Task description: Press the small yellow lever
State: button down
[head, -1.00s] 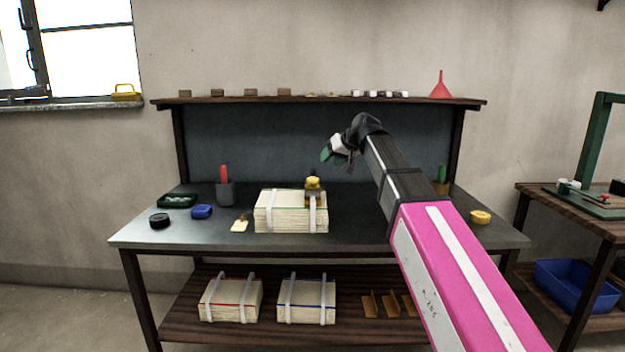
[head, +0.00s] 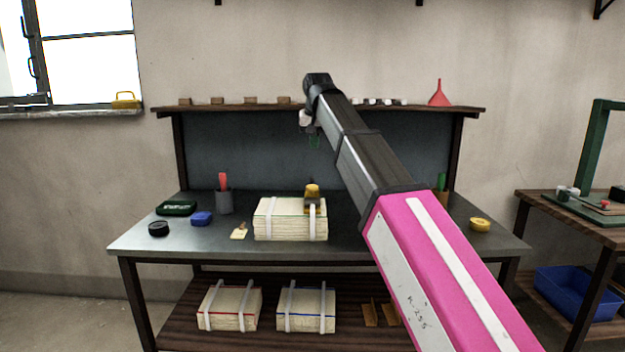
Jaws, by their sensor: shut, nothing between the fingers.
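A small yellow lever (head: 312,190) sits at the top of a dark yellowish device on the right part of a strapped stack of cloth or paper (head: 285,218). The stack lies on the grey workbench (head: 370,245). My arm comes in from the lower right and covers part of the bench and back shelf.
A grey cup (head: 224,202), a blue block (head: 202,218), a dark green tray (head: 177,208) and a black round piece (head: 158,229) stand on the bench's left. A yellow round item (head: 480,224) lies at right. The shelf (head: 240,106) holds small blocks and a red funnel (head: 440,95).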

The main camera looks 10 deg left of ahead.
jog(key=shift+s+a+r+m+h, duration=0.1)
jog(key=shift+s+r+m+h, duration=0.25)
jog(key=shift+r, duration=0.35)
send_near(313, 186)
jog(key=w+f, duration=0.2)
jog(key=f, duration=0.1)
jog(key=w+f, duration=0.1)
jog(key=shift+a+f, duration=0.3)
jog(key=shift+f, duration=1)
jog(key=shift+s, duration=0.1)
jog(key=shift+s+f+t, duration=0.2)
jog(key=shift+t, duration=0.1)
